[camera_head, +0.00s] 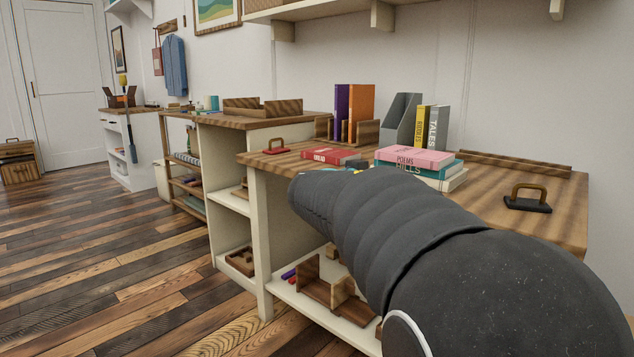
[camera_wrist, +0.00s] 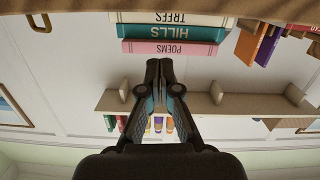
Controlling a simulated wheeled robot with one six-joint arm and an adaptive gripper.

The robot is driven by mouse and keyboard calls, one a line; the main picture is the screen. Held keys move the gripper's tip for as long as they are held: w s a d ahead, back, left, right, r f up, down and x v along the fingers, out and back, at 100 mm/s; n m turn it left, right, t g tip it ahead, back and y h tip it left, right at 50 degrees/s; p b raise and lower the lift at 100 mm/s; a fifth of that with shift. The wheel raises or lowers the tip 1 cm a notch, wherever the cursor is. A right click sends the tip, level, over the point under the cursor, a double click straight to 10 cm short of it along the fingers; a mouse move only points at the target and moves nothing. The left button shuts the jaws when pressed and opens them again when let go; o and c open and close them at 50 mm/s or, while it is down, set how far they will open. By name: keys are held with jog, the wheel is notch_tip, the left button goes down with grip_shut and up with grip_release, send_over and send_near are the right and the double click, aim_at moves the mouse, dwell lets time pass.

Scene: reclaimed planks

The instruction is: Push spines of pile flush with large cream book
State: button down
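A pile of three books lies flat on the plank-topped desk. The large cream book (camera_head: 456,180), lettered TREES, is at the bottom; its spine also shows in the wrist view (camera_wrist: 205,20). The teal HILLS book (camera_head: 446,172) is in the middle, also in the wrist view (camera_wrist: 205,34). The pink POEMS book (camera_head: 418,155) is on top, also in the wrist view (camera_wrist: 200,48). The wrist view is upside down. My gripper (camera_wrist: 160,62) has its fingertips together, empty, in front of the spines near the pink one. Contact cannot be told. My arm hides the gripper in the head view.
A red book (camera_head: 330,157) lies left of the pile. Upright purple (camera_head: 341,112) and orange (camera_head: 360,108) books, a grey file holder (camera_head: 401,122) and yellow and grey books stand behind. A dark block with a brass handle (camera_head: 528,200) sits right, with bare desk between.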

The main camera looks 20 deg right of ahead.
aim_at(404, 161)
jog(key=shift+m+t+h, duration=0.3)
jog(key=shift+m+h, duration=0.1)
jog(key=shift+h, duration=0.1)
jog(key=w+d, duration=0.1)
jog(key=d, duration=0.1)
jog(key=w+d+r+p, duration=0.1)
jog(key=w+d, duration=0.1)
jog(key=w+d+p, duration=0.1)
jog(key=d, duration=0.1)
jog(key=shift+w+d+r, duration=0.15)
jog(key=shift+w+r, duration=0.1)
jog(key=shift+r, duration=0.05)
jog(key=shift+w+d+f+p, duration=0.1)
jog(key=shift+w+d+p, duration=0.2)
jog(key=shift+d+p, duration=0.3)
jog(key=shift+d+f, duration=0.1)
jog(key=shift+d, duration=0.05)
jog(key=shift+w+d+f+b, duration=0.1)
jog(key=shift+w+d+b, duration=0.1)
jog(key=shift+b, duration=0.1)
jog(key=shift+b+x, duration=0.8)
jog(key=shift+x, duration=0.55)
jog(key=shift+a, duration=0.1)
jog(key=shift+b+v, duration=0.8)
jog(key=shift+v, duration=1.15)
